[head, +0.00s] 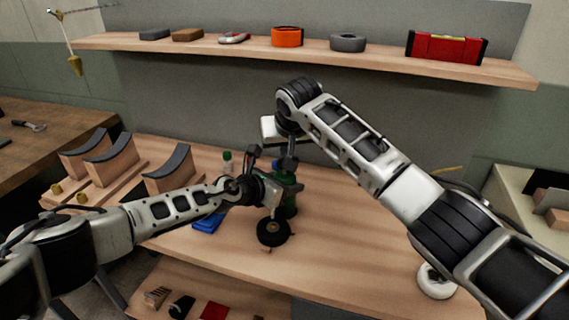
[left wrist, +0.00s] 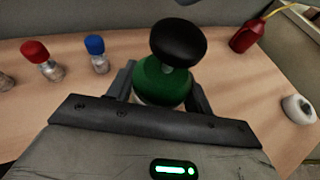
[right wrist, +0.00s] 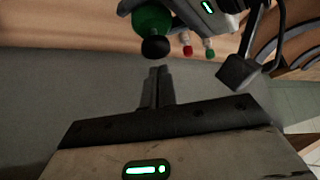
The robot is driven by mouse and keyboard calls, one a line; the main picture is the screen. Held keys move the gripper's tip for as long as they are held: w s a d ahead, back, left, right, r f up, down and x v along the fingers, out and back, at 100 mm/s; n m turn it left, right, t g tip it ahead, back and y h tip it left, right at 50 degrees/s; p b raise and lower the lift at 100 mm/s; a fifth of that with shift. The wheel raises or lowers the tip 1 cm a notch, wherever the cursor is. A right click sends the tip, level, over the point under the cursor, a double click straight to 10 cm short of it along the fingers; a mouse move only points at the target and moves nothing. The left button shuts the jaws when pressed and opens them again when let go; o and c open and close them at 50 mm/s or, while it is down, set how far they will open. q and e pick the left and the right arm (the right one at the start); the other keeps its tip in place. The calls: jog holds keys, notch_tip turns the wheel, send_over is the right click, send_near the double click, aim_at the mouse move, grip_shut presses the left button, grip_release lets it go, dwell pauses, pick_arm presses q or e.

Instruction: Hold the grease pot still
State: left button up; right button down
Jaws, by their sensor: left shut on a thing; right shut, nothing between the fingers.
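The grease pot is a round green pot (left wrist: 160,82) with a black knob (left wrist: 178,42) on top, seen from above in the left wrist view. It stands on the workbench, and in the head view its green side (head: 289,208) shows partly behind my left gripper (head: 286,188). My left gripper is shut around the pot's body, with a dark finger on each side. My right gripper (right wrist: 157,72) is shut and empty. In the right wrist view its fingertips point towards the black knob (right wrist: 155,47), with a small gap showing between them.
Small capped bottles (left wrist: 97,55) stand beside the pot. A black ring (head: 273,232) and a blue tray (head: 207,223) lie near it. Curved-top wooden blocks (head: 170,170) stand at the left. A shelf (head: 380,58) runs along the back wall. The bench's right part is mostly clear.

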pick_arm(q)
jog(key=shift+r, duration=0.1)
pick_arm(e)
jog(key=shift+f, duration=1.1)
jog(key=shift+r, duration=1.15)
jog(key=shift+f, duration=0.3)
jog(key=shift+f, duration=0.8)
jog(key=shift+r, duration=1.1)
jog(key=shift+r, duration=0.1)
